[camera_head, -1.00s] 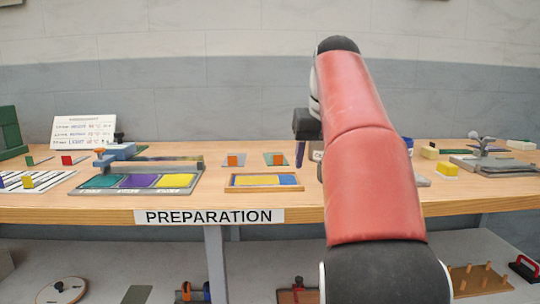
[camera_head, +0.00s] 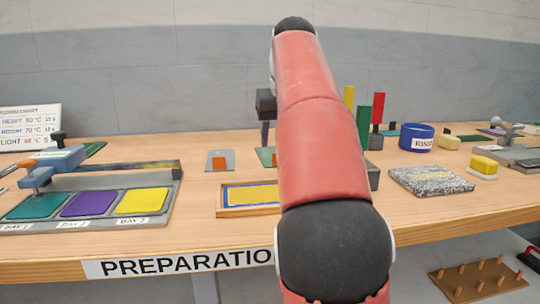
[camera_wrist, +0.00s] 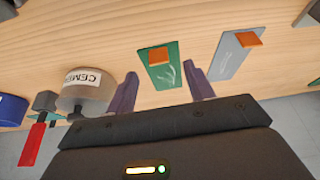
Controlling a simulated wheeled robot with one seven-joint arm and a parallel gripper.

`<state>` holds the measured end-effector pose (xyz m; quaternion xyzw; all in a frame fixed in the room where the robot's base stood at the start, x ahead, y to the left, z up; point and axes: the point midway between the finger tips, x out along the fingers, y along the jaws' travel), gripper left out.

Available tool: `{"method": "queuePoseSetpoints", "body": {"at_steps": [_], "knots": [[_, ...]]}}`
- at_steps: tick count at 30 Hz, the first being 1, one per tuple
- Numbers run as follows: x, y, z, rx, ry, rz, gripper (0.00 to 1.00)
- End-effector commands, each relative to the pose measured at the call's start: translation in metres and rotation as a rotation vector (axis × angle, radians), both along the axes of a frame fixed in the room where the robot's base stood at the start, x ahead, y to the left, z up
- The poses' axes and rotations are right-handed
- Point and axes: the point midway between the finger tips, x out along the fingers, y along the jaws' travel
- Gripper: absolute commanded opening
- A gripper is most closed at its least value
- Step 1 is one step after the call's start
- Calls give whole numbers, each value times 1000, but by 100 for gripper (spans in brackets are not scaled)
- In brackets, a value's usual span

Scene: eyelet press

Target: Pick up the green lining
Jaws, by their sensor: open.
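The green lining (camera_wrist: 164,76) is a flat green piece with pale marks and an orange block on it. It lies on the wooden bench. In the wrist view it shows ahead, between the two purple fingers of my gripper (camera_wrist: 162,84), which is open and empty. In the head view the green lining (camera_head: 264,155) is mostly hidden behind my gripper (camera_head: 265,135) and my red arm. The gap between fingertips and lining is hard to judge.
A grey piece (camera_wrist: 231,55) with an orange block lies just right of the lining. A jar labelled CEMENT (camera_wrist: 85,92) stands to its left. In the head view a framed yellow-and-blue tray (camera_head: 250,197) lies in front, and a blue pot (camera_head: 416,138) stands right.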

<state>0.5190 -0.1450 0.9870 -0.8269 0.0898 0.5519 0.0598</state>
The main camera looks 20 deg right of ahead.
Motion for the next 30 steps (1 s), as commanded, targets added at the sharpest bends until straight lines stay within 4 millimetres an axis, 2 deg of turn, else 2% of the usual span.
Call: {"method": "queuePoseSetpoints", "body": {"at_steps": [12, 20, 23, 30], "knots": [[17, -6, -48, 1, 2, 1, 53], [18, -6, -51, 1, 1, 1, 53], [18, -6, -51, 1, 1, 1, 42], [18, -6, -51, 1, 1, 1, 11]]}}
